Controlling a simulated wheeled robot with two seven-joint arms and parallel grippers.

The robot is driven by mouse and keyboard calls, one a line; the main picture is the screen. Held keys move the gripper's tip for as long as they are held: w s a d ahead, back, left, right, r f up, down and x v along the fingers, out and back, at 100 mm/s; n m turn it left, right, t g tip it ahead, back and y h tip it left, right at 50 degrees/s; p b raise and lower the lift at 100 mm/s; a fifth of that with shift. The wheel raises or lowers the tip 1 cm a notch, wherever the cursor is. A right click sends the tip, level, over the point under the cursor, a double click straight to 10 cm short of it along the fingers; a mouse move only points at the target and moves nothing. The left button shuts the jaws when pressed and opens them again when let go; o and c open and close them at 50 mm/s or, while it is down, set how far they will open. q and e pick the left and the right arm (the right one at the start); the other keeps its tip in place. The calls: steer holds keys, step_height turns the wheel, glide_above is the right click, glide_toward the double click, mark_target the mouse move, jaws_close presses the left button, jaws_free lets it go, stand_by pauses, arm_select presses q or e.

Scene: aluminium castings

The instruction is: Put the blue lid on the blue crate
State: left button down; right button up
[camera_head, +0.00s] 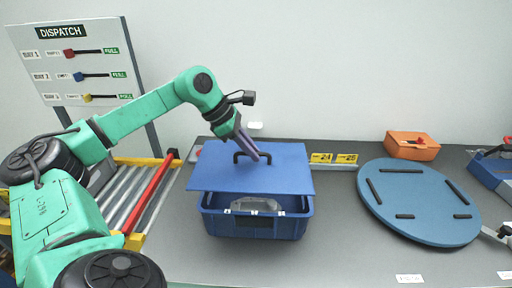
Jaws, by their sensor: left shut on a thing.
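The blue lid (290,178) is a flat rectangular panel with a dark handle near its far side. It hangs over the blue crate (210,217), slightly left of it and covering its rear part from my view. The crate stands on the grey table, and a grey metal casting (254,205) shows inside it through the front gap. My left gripper (256,156) is shut on the lid's handle, coming from above left. Whether the lid touches the crate's back rim is hidden.
A round blue disc with dark slots (415,205) lies right of the crate. An orange box (411,146) stands behind it, and another blue container (492,172) is at the far right edge. A roller conveyor (135,195) is at left.

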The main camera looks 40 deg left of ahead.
mark_target(253, 162)
arm_select(q)
steer(key=shift+w+d+f, duration=0.1)
steer(key=shift+w+d, duration=0.1)
steer(key=shift+w, duration=0.15)
steer(key=f+b, duration=0.1)
steer(key=f, duration=0.1)
steer(key=w+f+b, duration=0.1)
steer(key=b, duration=0.1)
steer(key=shift+f, duration=0.4)
steer(key=shift+s+f+b, duration=0.3)
steer(key=shift+f+b, duration=0.55)
steer(key=shift+b, duration=0.15)
steer(key=shift+f, duration=0.2)
steer(key=shift+w+f, duration=0.1)
arm_select(e)
steer(key=f, duration=0.5)
steer(key=shift+w+a+f, duration=0.1)
steer(key=shift+w+f, duration=0.1)
steer(key=shift+w, duration=0.15)
arm_select(q)
steer(key=shift+b, duration=0.5)
arm_select(e)
steer(key=shift+w+f, duration=0.15)
steer(key=shift+f, duration=0.15)
arm_select(q)
steer(key=shift+f+b, duration=1)
steer(key=shift+b, duration=0.1)
arm_select(e)
steer(key=shift+f, duration=1.15)
